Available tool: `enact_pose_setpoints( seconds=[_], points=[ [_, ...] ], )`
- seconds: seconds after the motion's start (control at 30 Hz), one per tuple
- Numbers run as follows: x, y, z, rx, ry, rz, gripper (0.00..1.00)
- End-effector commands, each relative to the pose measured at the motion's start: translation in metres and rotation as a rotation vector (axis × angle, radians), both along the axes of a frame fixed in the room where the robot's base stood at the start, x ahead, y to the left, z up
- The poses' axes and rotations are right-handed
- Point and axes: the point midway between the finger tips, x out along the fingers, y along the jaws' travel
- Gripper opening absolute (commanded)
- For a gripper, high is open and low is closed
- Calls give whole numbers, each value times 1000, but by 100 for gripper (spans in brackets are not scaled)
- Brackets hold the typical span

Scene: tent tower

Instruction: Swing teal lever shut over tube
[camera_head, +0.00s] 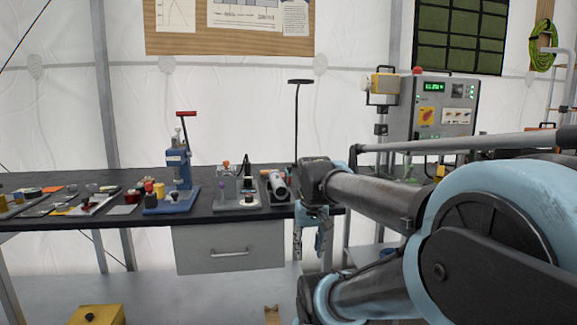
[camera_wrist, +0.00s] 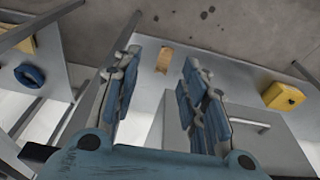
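My gripper (camera_head: 311,238) hangs fingers down in front of the right end of the dark workbench (camera_head: 100,215), with its fingers at or below the height of the bench edge. In the wrist view its two blue-padded fingers (camera_wrist: 162,60) are spread apart with nothing between them. A pale tube-like cylinder (camera_head: 278,184) lies tilted in a dark holder on the bench, just left of my wrist; I cannot tell if it is the task's tube. I cannot make out a teal lever in either view. My wrist may hide part of the bench there.
A blue press (camera_head: 180,165) with a red handle and several small tools stand on the bench. A drawer (camera_head: 229,247) hangs below it. A yellow box (camera_head: 97,316) sits low at left. A control box (camera_head: 442,105) stands at right. A thin black stand (camera_head: 297,115) rises behind my wrist.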

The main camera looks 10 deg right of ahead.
Motion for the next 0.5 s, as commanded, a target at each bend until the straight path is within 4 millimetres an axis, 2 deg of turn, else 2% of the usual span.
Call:
enact_pose_setpoints(
  seconds=[0.03,0.1,0.3,0.5],
  points=[
    [15,0,23,0,7,-1,40],
    [34,0,52,1,18,-2,40],
    [90,1,130,1,48,-4,40],
    [147,2,199,2,79,-7,40]
  ],
)
